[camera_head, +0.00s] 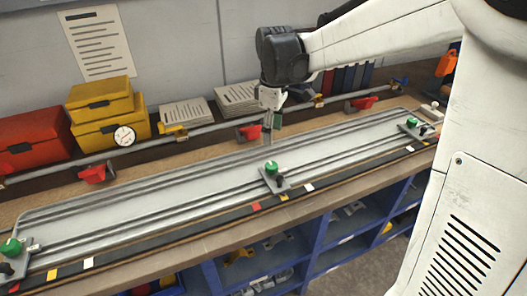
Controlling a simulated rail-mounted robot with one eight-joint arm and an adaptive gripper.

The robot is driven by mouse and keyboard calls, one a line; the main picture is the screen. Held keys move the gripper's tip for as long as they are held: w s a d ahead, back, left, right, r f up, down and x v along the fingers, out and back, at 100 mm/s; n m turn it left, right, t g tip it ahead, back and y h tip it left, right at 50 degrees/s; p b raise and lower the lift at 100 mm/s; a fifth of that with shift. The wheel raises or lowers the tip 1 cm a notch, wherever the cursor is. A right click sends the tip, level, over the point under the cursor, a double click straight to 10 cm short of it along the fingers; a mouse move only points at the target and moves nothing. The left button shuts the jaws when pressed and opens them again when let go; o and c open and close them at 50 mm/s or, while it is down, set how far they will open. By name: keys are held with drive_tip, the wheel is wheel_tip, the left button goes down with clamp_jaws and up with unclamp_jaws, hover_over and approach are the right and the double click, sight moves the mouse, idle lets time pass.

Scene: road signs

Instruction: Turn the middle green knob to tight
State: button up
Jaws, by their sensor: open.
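Three green knobs sit on clamp plates along the front rail of a long grey panel (160,200). The middle green knob (271,168) is near the panel's centre, on a small metal plate with a dark handle. The left green knob (11,247) is at the near left end, and the right green knob (412,123) is at the far right end. My gripper (270,138) hangs above the panel, behind the middle knob in the picture and apart from it. It is open and small in view; nothing shows between its fingers.
A rear rail with red clamps (97,172) runs behind the panel. Yellow cases (105,110), a red box (33,142) and paper stacks (237,98) stand at the back. Blue shelving (310,240) is under the bench. Space above the panel's left half is clear.

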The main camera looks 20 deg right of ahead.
sight(272, 165)
wheel_tip(272, 165, down, 13)
drive_tip(key=shift+f, duration=0.1)
idle(0.4)
drive_tip(key=c, duration=1.1)
drive_tip(key=shift+c, duration=0.2)
